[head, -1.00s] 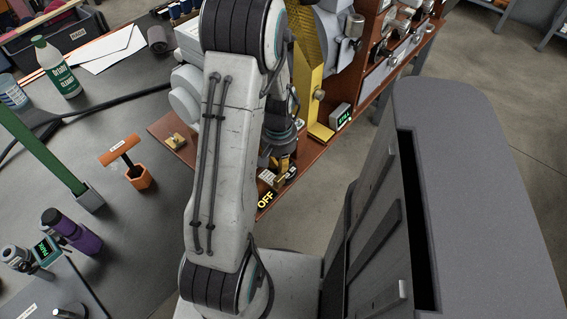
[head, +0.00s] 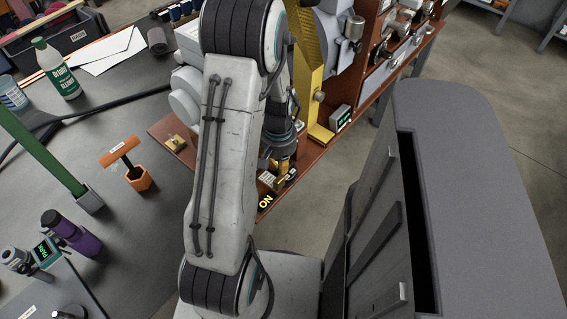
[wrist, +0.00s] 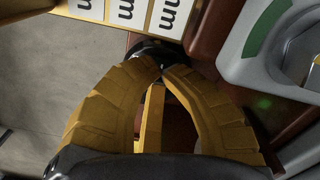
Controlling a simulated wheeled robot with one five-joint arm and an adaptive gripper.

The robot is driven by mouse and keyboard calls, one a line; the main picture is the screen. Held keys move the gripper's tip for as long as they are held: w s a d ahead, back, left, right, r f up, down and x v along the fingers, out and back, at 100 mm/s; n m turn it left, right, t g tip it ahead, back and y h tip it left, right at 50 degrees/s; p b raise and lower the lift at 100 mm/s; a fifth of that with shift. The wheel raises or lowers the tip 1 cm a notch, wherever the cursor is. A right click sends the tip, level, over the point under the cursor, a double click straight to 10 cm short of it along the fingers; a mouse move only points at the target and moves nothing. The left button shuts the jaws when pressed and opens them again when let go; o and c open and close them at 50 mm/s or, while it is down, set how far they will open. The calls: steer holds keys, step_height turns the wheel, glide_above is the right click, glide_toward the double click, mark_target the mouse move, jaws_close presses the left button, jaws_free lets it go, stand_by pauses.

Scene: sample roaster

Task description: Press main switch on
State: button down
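The main switch's state sign (head: 265,201) reads ON in yellow letters on black, at the near edge of the red-brown roaster base in the head view. My gripper (head: 283,174) is low beside this sign, partly hidden by my arm. In the wrist view my gripper (wrist: 160,70) has its yellow fingers bowed inward with the tips together, and nothing is clearly held. A dark rounded part (wrist: 155,50) lies just beyond the fingertips. It may be the switch; I cannot tell whether the tips touch it.
A small box with a green display (head: 340,118) stands on the base (head: 160,130), right of my gripper. A grey bench (head: 110,110) at left holds a bottle (head: 56,68), an orange-handled tool (head: 128,160) and a purple cylinder (head: 75,238). A tall grey cabinet-like body (head: 450,130) stands at right.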

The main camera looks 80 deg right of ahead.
steer(key=shift+r+p, duration=2.15)
steer(key=shift+r, duration=1)
